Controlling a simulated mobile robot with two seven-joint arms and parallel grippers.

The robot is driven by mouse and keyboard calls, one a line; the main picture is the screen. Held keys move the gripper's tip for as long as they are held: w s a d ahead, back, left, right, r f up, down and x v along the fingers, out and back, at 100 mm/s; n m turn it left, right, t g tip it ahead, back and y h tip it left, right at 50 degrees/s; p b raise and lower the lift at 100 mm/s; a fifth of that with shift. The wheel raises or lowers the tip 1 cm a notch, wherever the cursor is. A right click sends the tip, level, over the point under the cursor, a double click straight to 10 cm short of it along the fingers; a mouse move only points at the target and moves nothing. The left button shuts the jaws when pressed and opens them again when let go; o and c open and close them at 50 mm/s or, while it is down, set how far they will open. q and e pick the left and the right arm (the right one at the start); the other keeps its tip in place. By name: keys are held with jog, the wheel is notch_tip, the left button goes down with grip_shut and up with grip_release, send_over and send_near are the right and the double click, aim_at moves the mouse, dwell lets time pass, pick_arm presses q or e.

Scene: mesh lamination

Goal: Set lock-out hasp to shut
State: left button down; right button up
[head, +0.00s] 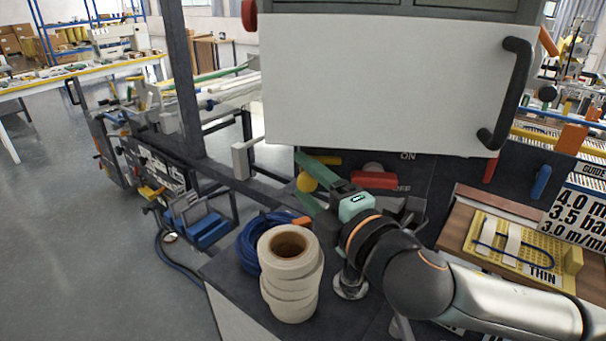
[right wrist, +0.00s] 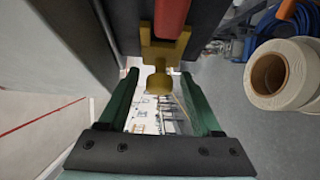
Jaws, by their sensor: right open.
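The lock-out hasp appears to be the yellow piece (right wrist: 163,50) with a rounded knob, set against a red bar (right wrist: 172,14) in the right wrist view. In the head view its yellow knob (head: 307,183) shows below the white panel, left of a red handle (head: 375,179). My right gripper (head: 302,174) is open, with its green fingers on either side of the knob. In the right wrist view the knob lies between the fingertips (right wrist: 159,76), with gaps on both sides. Whether the hasp is open or shut is unclear. My left gripper is not in view.
A stack of cream tape rolls (head: 290,270) and a coiled blue hose (head: 258,245) stand close to my right arm. A white panel (head: 385,85) with a black handle (head: 512,95) hangs above. A yellow tray (head: 520,255) lies to the right.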

grip_shut()
dwell(0.6)
dwell(0.9)
